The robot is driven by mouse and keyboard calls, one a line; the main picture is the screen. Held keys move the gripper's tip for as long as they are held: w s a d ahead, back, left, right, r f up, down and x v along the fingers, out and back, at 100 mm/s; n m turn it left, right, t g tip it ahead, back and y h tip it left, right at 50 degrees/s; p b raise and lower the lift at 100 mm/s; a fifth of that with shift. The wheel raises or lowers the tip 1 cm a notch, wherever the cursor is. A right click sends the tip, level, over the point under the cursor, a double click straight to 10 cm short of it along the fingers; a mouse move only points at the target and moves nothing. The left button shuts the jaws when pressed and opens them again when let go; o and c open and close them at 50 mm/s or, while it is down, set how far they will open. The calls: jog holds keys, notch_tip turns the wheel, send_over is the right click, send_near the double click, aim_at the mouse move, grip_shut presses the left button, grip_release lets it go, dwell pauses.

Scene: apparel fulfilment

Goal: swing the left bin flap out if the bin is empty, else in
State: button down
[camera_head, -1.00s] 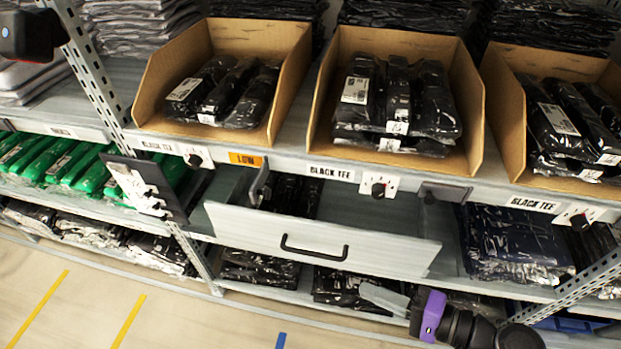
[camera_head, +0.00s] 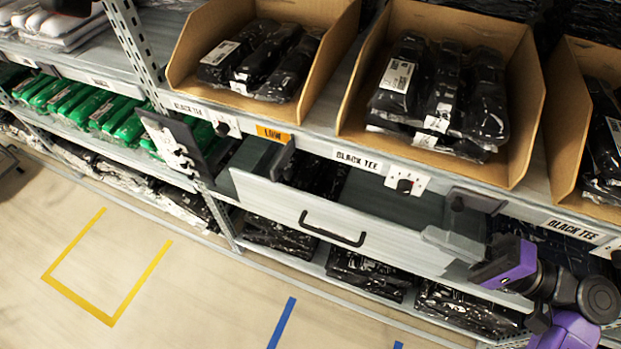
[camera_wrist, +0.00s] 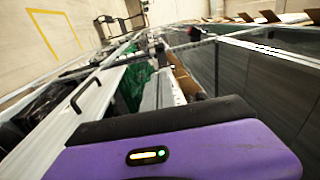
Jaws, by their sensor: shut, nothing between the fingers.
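The left bin (camera_head: 342,18) is an open cardboard tray on the shelf and holds several bagged black garments. An orange LOW tag (camera_head: 273,134) is on the rail below it. A narrow dark flap (camera_head: 283,158) stands out from the rail near that tag, above the open drawer. A flat grey plate (camera_head: 476,200) lies against the rail farther right; I cannot tell for sure which of the two is the named flap. My gripper (camera_head: 452,250) is shut and empty at the right end of the drawer front, apart from the dark flap. Its purple body fills the bottom of the wrist view.
The drawer (camera_head: 390,245) is pulled out, with black packs inside and a dark handle; it also shows in the wrist view (camera_wrist: 100,95). A dark panel (camera_head: 172,148) with white marks juts out at left. A second cardboard bin (camera_head: 520,110) holds black packs. The floor is clear.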

jog(key=p, duration=0.3)
send_near(276, 178)
jog(key=w+a, duration=0.3)
jog(key=shift+a+r, duration=0.35)
jog(key=shift+a, duration=0.05)
jog(key=shift+s, duration=0.1)
jog(key=a+m+t+h, duration=0.1)
jog(key=t, duration=0.1)
jog(key=a+m+t+h+p, duration=0.1)
jog(key=t, duration=0.1)
jog(key=s+a+m+t+h, duration=0.1)
jog(key=m, duration=0.1)
jog(key=shift+a+t+h+p, duration=0.3)
jog(key=shift+t, duration=0.1)
jog(key=shift+w+a+m+t+h, duration=0.15)
jog(key=shift+a+m+t+h, duration=0.1)
jog(key=shift+m+t+h, duration=0.15)
jog(key=w+a+m+t+h+p, duration=0.1)
jog(key=w+a, duration=0.5)
jog(key=a, duration=0.2)
jog(key=shift+h, duration=0.3)
